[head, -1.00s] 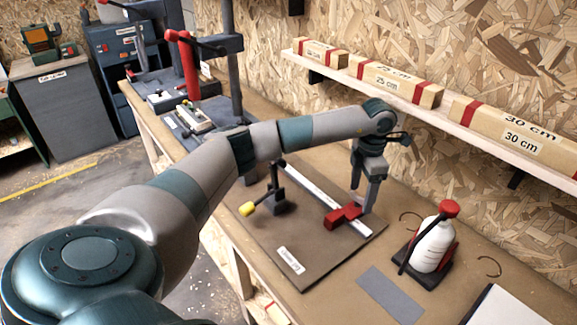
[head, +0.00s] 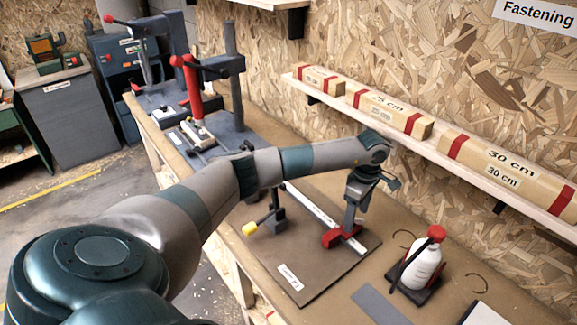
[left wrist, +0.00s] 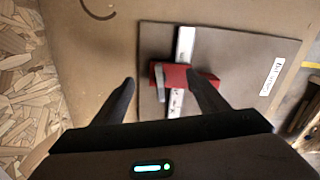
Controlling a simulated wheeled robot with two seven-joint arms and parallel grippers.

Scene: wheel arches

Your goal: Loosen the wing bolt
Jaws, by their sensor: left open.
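The red stop block (head: 334,238) sits on the pale metal rail (head: 308,203) of the brown board. It also shows in the left wrist view (left wrist: 178,74). A small grey upright piece on it (left wrist: 160,84) looks like the wing bolt, though its shape is blurred. My left gripper (head: 350,228) points down over the block. In the left wrist view its two fingers (left wrist: 160,80) are apart, one on each side of the grey piece, with nothing seen gripped. Contact cannot be told. My right gripper is not in view.
A yellow-tipped lever (head: 250,229) stands on the board (head: 310,275) left of the block. A white bottle with a red cap (head: 423,266) stands on a dark base to the right. A shelf with labelled wooden blocks (head: 393,112) runs along the wall behind.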

